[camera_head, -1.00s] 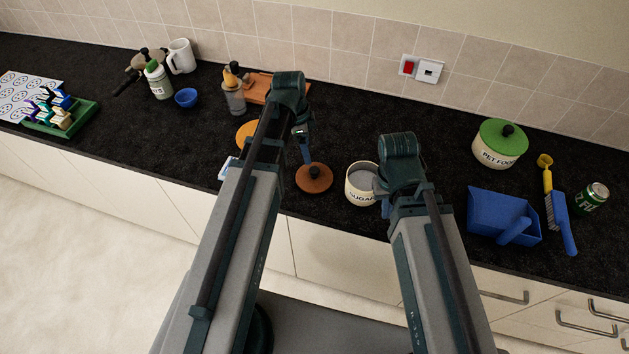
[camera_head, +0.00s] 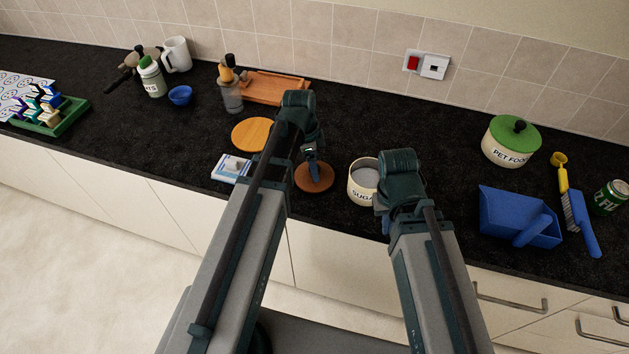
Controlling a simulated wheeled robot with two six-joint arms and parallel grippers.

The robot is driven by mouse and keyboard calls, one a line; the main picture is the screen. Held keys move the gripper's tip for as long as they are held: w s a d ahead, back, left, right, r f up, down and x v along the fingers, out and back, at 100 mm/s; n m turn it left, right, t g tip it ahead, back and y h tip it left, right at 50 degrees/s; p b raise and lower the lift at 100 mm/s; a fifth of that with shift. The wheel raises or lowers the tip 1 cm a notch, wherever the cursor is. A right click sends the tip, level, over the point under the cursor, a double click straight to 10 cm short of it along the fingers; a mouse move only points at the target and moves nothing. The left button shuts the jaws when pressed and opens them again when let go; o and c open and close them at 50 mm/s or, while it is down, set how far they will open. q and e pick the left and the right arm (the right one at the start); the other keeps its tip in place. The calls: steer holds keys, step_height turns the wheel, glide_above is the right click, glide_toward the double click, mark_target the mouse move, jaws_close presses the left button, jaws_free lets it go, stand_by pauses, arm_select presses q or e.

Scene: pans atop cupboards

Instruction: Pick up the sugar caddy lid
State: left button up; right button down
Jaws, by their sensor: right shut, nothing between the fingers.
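The brown round sugar caddy lid (camera_head: 318,183) lies on the dark worktop, to the left of the open cream sugar caddy (camera_head: 363,189). My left gripper (camera_head: 314,176) points down over the middle of the lid and hides its dark knob. I cannot tell whether its fingers are open or shut, or whether they touch the knob. My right gripper (camera_head: 386,223) is shut and empty, pointing down at the right front side of the caddy. My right arm covers part of the caddy's label.
A blue dustpan (camera_head: 500,212) and brush (camera_head: 578,222) lie at the right, with a green-lidded pet food pot (camera_head: 508,147) behind. An orange round board (camera_head: 252,133) and a small box (camera_head: 230,168) lie left of the lid. The worktop behind the caddy is clear.

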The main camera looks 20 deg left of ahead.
arm_select(q)
steer(key=shift+w+f+b, duration=0.1)
steer(key=shift+f+b, duration=0.3)
steer(key=shift+f, duration=0.5)
steer(key=shift+r, duration=0.1)
arm_select(e)
steer(key=shift+f, duration=0.8)
arm_select(q)
jaws_close()
steer(key=shift+d+r, duration=0.1)
arm_select(e)
steer(key=shift+r, duration=0.1)
